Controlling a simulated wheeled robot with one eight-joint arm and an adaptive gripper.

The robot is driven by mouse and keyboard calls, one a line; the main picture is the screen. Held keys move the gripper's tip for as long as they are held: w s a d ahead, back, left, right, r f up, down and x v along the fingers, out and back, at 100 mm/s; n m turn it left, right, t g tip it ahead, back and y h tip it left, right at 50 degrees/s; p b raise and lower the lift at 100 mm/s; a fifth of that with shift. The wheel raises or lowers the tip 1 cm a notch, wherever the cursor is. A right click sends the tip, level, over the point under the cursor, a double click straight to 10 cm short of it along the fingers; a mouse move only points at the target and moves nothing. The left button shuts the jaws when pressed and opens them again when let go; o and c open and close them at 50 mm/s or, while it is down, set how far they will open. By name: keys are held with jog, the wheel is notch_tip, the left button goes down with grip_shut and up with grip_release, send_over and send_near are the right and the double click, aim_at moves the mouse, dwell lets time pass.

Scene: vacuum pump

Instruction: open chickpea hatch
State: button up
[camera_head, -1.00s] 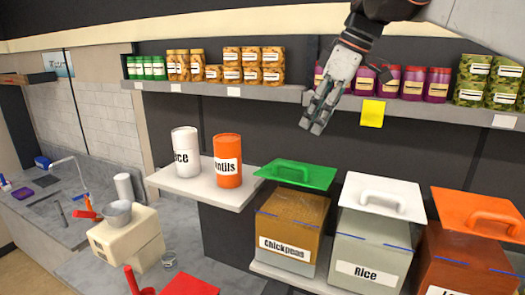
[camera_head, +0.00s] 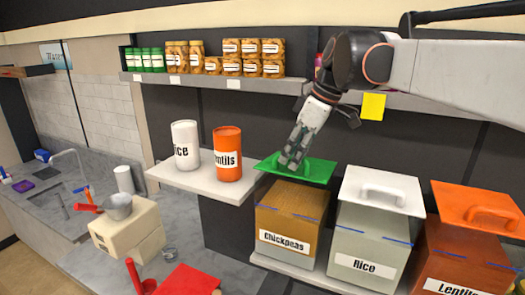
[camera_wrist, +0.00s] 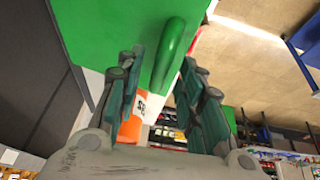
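The chickpea bin (camera_head: 289,219) is a brown box labelled "Chickpeas", at the lower middle of the head view. Its green hatch (camera_head: 318,174) lies over its top, with a raised green handle. My gripper (camera_head: 288,163) points down at the hatch's handle, its fingers partly covering it in the head view. In the wrist view the fingers (camera_wrist: 164,58) are apart, one on each side of the green handle (camera_wrist: 174,46). I see no clear grip on the handle; whether a finger touches it is hard to tell.
To the right stand a rice bin (camera_head: 365,250) with a white lid and a lentils bin (camera_head: 460,255) with an orange lid. White and orange cans (camera_head: 228,155) stand on a ledge to the left. A shelf of jars (camera_head: 255,83) runs behind my arm.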

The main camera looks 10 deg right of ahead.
jog(key=shift+c, duration=0.4)
grip_shut()
jog(key=shift+r, duration=0.1)
jog(key=shift+w+d+r+g+p, duration=0.3)
jog(key=shift+w+r+p, duration=0.1)
jog(key=shift+r, duration=0.25)
jog(key=w+d+r+g+y+p, duration=0.1)
jog(key=w+d+r+p, duration=0.2)
jog(key=w+d+p, duration=0.1)
jog(key=w+d+r+g+y+p, duration=0.1)
jog(key=w+d+r+p, duration=0.3)
jog(key=w, duration=0.5)
jog(key=shift+w+d+m+g+p, duration=0.15)
jog(key=shift+d+m+g+p, duration=0.3)
jog(key=shift+d, duration=0.5)
